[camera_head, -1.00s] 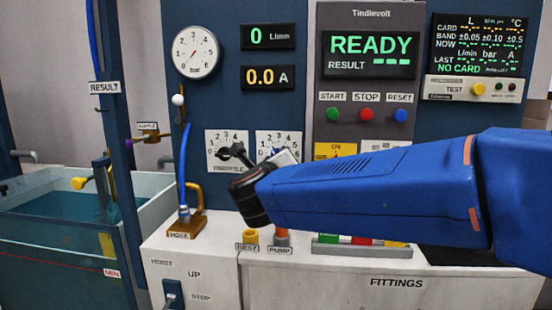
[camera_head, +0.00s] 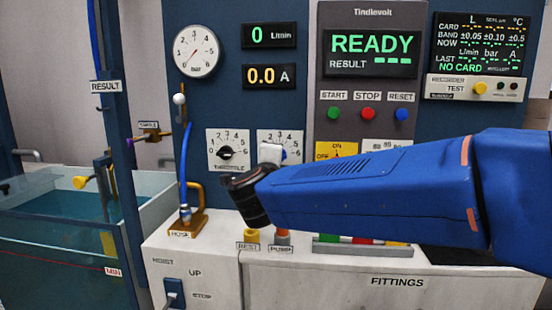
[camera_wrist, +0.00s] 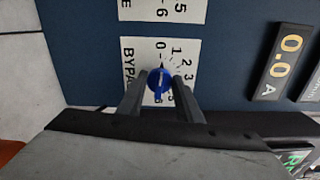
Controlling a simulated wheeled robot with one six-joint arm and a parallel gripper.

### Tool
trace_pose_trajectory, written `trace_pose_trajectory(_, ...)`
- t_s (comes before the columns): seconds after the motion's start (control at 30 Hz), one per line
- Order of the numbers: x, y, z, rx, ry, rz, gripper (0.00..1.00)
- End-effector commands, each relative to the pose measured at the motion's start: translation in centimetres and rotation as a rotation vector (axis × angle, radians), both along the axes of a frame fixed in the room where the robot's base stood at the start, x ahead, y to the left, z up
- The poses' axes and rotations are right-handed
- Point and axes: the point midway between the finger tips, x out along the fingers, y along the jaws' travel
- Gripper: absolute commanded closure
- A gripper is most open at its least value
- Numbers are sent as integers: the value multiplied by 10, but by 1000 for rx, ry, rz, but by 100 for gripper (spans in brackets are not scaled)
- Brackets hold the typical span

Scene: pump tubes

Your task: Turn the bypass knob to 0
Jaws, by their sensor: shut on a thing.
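The bypass knob (camera_wrist: 160,82) is blue, on a white dial plate marked BYPASS (camera_wrist: 162,110) in the wrist view. That view is turned sideways. My gripper (camera_wrist: 161,88) has one dark finger on each side of the knob and is shut on it. A small light mark shows on the knob, but I cannot tell for sure which number it points to. In the head view the bypass dial (camera_head: 291,141) is partly covered by my gripper (camera_head: 270,154), with a little blue beside the pale fingertip.
The throttle dial (camera_head: 227,153) is close on the left, with a black knob. The START, STOP and RESET buttons (camera_head: 367,113) are up to the right. A blue hose (camera_head: 187,150) hangs left of the dials. The bench (camera_head: 390,282) is below my arm.

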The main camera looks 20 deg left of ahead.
Motion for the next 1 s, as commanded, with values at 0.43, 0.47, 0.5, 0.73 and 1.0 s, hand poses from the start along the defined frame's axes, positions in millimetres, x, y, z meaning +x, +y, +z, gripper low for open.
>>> trace_pose_trajectory(0.43,0,1,-2,-119,-27,1,90)
trace_pose_trajectory(0.47,0,1,-2,-121,-27,1,90)
trace_pose_trajectory(0.5,0,1,-2,-122,-27,1,90)
trace_pose_trajectory(0.73,0,1,-2,-123,-28,1,90)
trace_pose_trajectory(1.0,0,0,-2,-122,-28,1,50)
